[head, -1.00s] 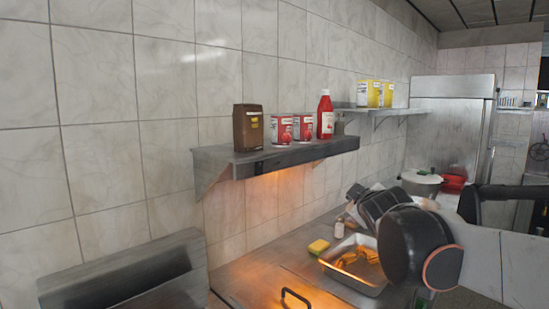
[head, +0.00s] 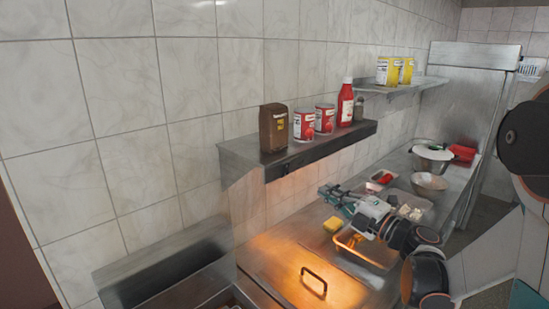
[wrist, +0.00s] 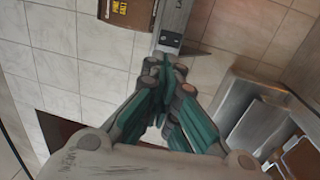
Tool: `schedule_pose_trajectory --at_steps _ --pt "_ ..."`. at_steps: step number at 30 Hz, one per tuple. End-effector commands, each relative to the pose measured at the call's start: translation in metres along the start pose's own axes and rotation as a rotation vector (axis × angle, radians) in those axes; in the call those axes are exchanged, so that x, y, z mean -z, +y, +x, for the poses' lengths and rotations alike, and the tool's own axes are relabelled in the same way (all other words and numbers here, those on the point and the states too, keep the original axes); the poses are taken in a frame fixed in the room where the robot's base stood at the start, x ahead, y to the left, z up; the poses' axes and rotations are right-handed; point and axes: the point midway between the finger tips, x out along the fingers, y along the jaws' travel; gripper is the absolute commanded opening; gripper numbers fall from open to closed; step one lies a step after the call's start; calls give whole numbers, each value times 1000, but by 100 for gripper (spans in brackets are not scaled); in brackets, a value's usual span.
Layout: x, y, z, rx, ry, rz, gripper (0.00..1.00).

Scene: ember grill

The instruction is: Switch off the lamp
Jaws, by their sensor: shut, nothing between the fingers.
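The lamp itself is hidden under the steel wall shelf (head: 330,145); its orange glow lights the counter (head: 290,265) below, so it is on. A small dark switch panel (head: 285,170) sits on the shelf's front edge, toward the left. It also shows in the wrist view (wrist: 170,40), just beyond my fingertips. My gripper (head: 325,191) is shut and empty, below and to the right of the shelf in the head view. Its green-padded fingers (wrist: 163,68) meet in the wrist view. I cannot tell the exact gap to the panel.
A brown box (head: 274,128), two red cans (head: 314,122) and a red bottle (head: 345,103) stand on the shelf. A yellow sponge (head: 332,224) and a food tray (head: 372,250) lie below my gripper. A black handle (head: 314,277) rises from the counter. Space before the shelf looks clear.

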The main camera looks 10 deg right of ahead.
Motion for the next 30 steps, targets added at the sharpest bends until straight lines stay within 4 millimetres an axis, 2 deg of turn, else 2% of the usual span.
schedule_pose_trajectory --at_steps 11,16,20,30 --pt "6 -6 -5 17 25 -2 0" --pt "7 -6 2 16 26 -2 0" --pt "8 -5 20 16 27 -2 0" --pt "9 -6 86 16 28 -2 0"
